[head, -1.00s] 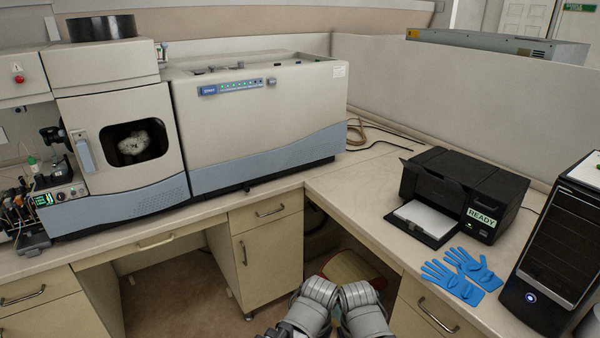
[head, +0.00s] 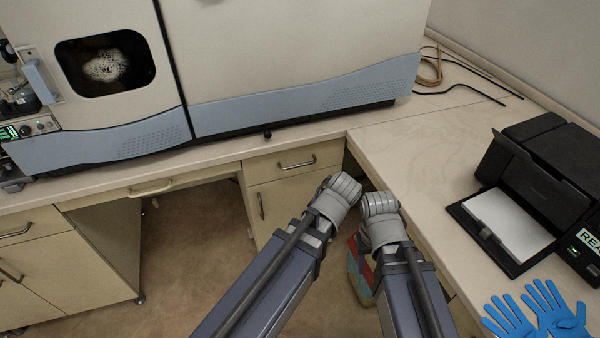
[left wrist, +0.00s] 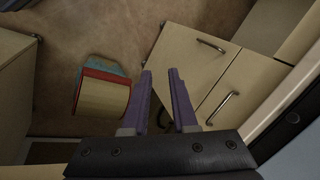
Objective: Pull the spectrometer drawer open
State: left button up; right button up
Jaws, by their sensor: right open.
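The spectrometer (head: 290,60) is a large beige machine with a blue-grey lower band, standing on the bench. Below it, a cabinet drawer (head: 270,170) with a bar handle (head: 297,164) is shut. A wide shallow drawer (head: 120,196) to its left, with its own handle (head: 150,188), is also shut. In the left wrist view, my left gripper's two purple fingers (left wrist: 162,74) are apart and empty, above the floor beside the cabinet (left wrist: 190,62). In the head view, my right gripper (head: 382,204) is in front of the cabinet's right side, apart from the drawer handle; its fingertips are not distinct.
The bench top (head: 420,140) turns toward me on the right. A black printer (head: 545,170) and blue gloves (head: 540,312) lie there. A red and blue container (head: 358,275) stands on the floor beneath my arms; the floor to the left (head: 195,240) is clear.

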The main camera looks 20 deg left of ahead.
pick_arm(q)
jog(key=w+a+f+m+t+y+b, duration=0.2)
jog(key=w+a+f+t+y+b, duration=0.25)
jog(key=w+b, duration=0.55)
jog(key=m+t+b, duration=0.5)
jog(key=t+b, duration=0.1)
jog(key=b, duration=0.4)
send_near(299, 166)
jog(key=w+f, duration=0.1)
jog(key=w, duration=0.2)
jog(key=shift+s+a+r+y, duration=0.1)
jog(key=shift+s+a+y, duration=0.05)
jog(key=shift+a+y, duration=0.25)
pick_arm(e)
notch_tip(299, 166, down, 22)
jog(key=shift+f, duration=0.15)
jog(key=shift+s, duration=0.1)
pick_arm(q)
jog(key=b+x, duration=0.1)
jog(key=x, duration=0.7)
jog(key=shift+s, duration=0.1)
pick_arm(e)
jog(key=shift+f, duration=0.75)
pick_arm(q)
grip_shut()
